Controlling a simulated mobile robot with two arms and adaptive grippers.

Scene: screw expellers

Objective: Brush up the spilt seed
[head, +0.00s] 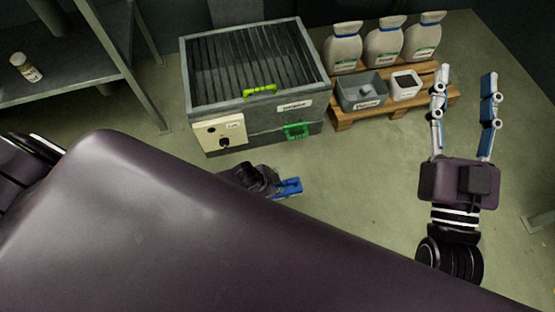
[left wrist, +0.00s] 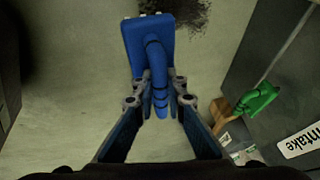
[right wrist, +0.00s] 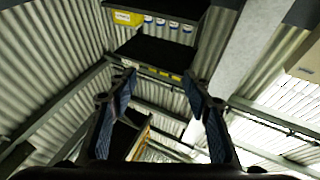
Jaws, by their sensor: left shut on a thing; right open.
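My left gripper (head: 272,184) is low over the floor in front of the grey machine, shut on a blue brush (head: 290,187). In the left wrist view the brush (left wrist: 150,45) has its handle between my fingertips (left wrist: 159,90) and its block points away from me. A dark grainy patch, which looks like spilt seed (left wrist: 190,12), lies on the floor at the top edge, beside and beyond the block. Seed does not show in the head view. My right gripper (head: 465,82) is open and empty, raised with its fingers up; its fingers (right wrist: 161,85) frame only background.
The grey machine (head: 190,75) has a slatted top, a green handle (head: 297,131) and a control box (head: 220,133). A pallet (head: 343,118) beside it bears white jugs (head: 384,45) and two bins (head: 362,92). A shelf (head: 60,83) stands left. Floor to the right is clear.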

